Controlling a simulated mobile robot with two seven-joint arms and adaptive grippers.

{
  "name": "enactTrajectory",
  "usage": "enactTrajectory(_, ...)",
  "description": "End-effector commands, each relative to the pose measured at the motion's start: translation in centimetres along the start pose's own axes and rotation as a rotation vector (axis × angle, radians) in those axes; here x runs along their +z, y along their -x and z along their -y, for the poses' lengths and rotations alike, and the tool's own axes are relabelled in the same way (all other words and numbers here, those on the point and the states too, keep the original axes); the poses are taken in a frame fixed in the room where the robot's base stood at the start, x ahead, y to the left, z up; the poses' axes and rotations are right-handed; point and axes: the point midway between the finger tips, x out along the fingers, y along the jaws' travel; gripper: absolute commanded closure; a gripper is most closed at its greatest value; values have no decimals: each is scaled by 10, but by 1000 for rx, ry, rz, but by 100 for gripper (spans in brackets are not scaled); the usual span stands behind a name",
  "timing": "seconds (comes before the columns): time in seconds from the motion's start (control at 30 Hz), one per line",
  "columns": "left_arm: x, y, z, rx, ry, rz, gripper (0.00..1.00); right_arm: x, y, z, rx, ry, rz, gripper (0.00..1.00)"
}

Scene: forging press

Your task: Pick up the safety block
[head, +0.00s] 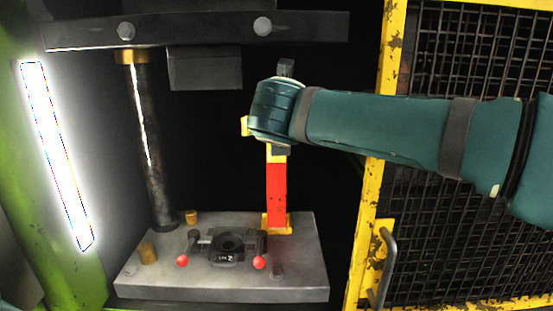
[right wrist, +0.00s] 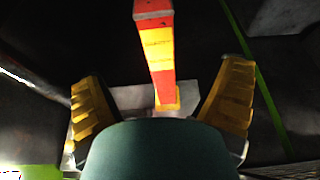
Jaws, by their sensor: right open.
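The safety block (head: 276,192) is a red and yellow post standing upright on the press bed (head: 180,285), near its back right, on a small yellow foot. My right gripper (head: 262,138) is in front of its upper part and hides some of it in the head view. In the right wrist view the gripper (right wrist: 160,85) is open, with its yellow fingers wide apart on either side of the block (right wrist: 160,55). Gaps show on both sides, and neither finger appears to touch it. My left gripper is out of view.
The upper ram (head: 205,68) hangs above, with a steel column (head: 150,145) at left. A yellow-framed mesh guard (head: 393,70) stands at right, near my right arm.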

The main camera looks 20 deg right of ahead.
Motion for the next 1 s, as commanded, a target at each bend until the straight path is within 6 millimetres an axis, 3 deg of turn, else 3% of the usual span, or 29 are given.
enactTrajectory(0.17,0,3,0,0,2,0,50,7,-1,1,4,-44,-3,8)
enactTrajectory(0.5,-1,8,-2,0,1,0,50,6,-61,0,4,-41,-3,8)
enactTrajectory(0.83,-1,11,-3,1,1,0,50,7,-88,-1,4,-40,-2,8)
enactTrajectory(1.0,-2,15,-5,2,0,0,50,7,-113,-5,4,-38,-3,8)
